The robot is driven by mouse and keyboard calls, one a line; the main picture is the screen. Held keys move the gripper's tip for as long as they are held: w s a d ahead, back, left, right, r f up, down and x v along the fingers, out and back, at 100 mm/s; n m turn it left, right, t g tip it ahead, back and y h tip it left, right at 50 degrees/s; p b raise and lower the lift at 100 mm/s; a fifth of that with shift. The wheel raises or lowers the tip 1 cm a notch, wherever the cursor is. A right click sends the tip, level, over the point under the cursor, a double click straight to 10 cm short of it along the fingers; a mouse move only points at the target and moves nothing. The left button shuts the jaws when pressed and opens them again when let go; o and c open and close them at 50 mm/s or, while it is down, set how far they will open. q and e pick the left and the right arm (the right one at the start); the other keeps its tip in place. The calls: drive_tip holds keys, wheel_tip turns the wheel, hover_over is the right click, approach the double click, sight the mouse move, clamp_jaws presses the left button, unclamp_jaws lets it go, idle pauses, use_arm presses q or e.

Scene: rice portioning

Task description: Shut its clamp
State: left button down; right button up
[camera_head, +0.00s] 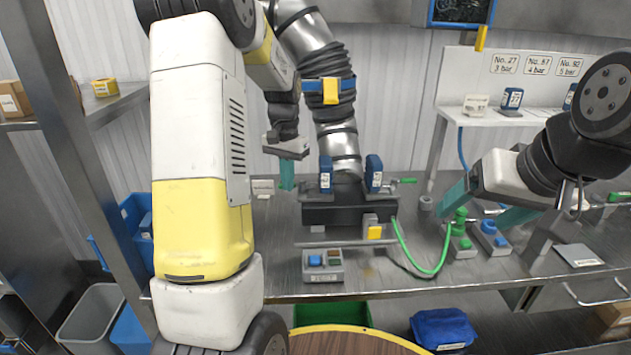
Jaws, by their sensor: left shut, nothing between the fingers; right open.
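A dark test fixture (335,214) sits on the metal bench. It has a blue upright clamp part on its left (326,177) and another on its right (374,175). A green handle (404,181) sticks out at the right one; whether either is shut I cannot tell. My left gripper (287,184) is shut and empty, pointing down just left of the fixture. A green hose (412,262) runs from the fixture's right side to a green fitting (459,222). My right gripper (487,208) is open, its teal fingers spread near this fitting. Part of the right finger's surroundings is hidden.
A button box (323,277) with a blue button stands in front of the fixture. Blue fittings (490,232) and a flat plate (577,255) lie to the right. A shelf with small gauges (511,101) stands behind. My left arm covers the bench's left part.

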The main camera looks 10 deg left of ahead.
use_arm(q)
wheel_tip(320, 180, up, 7)
drive_tip(key=shift+s, duration=0.35)
idle(0.3)
drive_tip(key=shift+a, duration=0.1)
drive_tip(key=s+d+r+t, duration=0.2)
drive_tip(key=s+d, duration=0.1)
drive_tip(key=s, duration=0.4)
drive_tip(key=s+d+r+n+t+h, duration=0.1)
drive_tip(key=s+d+r+t, duration=0.1)
drive_tip(key=s, duration=0.6)
drive_tip(key=s+d+r+n+t+h, duration=0.1)
drive_tip(key=s+d+r+t, duration=0.1)
drive_tip(key=s+d, duration=0.3)
drive_tip(key=s, duration=0.3)
drive_tip(key=shift+s+r, duration=0.2)
drive_tip(key=shift+r, duration=0.2)
